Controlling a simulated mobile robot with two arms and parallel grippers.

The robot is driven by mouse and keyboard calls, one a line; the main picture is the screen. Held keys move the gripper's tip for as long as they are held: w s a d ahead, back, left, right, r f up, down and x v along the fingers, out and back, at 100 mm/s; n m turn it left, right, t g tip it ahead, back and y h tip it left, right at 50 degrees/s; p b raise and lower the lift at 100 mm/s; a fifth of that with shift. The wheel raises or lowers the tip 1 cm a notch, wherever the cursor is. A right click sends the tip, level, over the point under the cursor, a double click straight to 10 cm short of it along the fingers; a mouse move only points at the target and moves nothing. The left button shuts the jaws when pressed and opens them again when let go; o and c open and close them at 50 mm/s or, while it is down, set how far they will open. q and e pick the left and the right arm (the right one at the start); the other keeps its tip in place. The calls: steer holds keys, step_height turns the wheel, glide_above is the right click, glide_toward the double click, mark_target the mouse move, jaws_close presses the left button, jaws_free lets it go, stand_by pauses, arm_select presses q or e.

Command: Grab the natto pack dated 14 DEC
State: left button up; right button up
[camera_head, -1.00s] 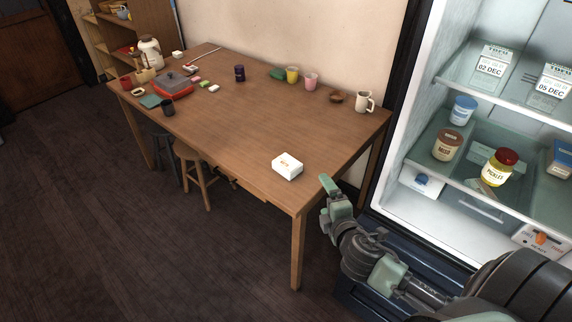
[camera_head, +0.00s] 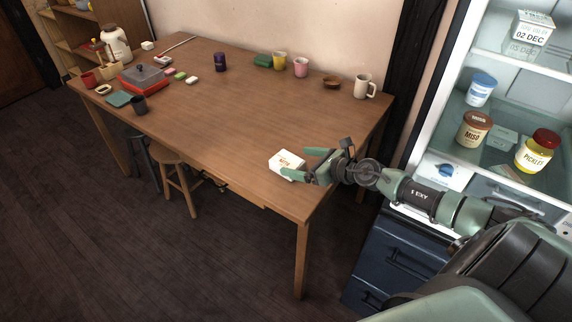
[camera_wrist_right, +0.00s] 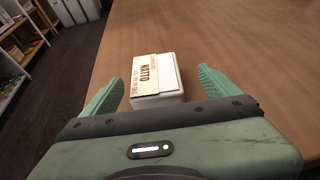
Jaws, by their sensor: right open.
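A white pack (camera_head: 285,165) lies on the wooden table near its front right corner. My right gripper (camera_head: 297,161) reaches in from the right at the pack. In the right wrist view the green fingers of the right gripper (camera_wrist_right: 158,82) are spread apart, one to each side of the pack, with the pack between or just ahead of them. My left gripper is not in view.
The wooden table (camera_head: 225,110) is clear around the pack. A white mug (camera_head: 364,87), a brown bowl (camera_head: 332,82) and cups stand along the wall. The open fridge (camera_head: 446,130) at right holds tofu, a miso tub (camera_head: 473,128) and a pickles jar (camera_head: 537,150).

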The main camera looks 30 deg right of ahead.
mark_target(284, 158)
steer(key=shift+w+a, duration=0.15)
steer(key=shift+w, duration=0.15)
steer(key=shift+w+a+f, duration=0.1)
steer(key=shift+w+a, duration=0.05)
steer(key=shift+w, duration=0.05)
steer(key=x, duration=0.4)
steer(key=shift+w+a, duration=0.1)
steer(key=shift+a, duration=0.15)
steer(key=shift+w+f, duration=0.1)
steer(key=shift+w, duration=0.05)
steer(key=shift+c, duration=1.2)
steer(key=c, duration=1.2)
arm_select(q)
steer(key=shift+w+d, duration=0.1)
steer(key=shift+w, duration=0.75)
arm_select(e)
steer(key=shift+c, duration=0.2)
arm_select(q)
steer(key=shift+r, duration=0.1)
arm_select(e)
steer(key=shift+r, duration=0.2)
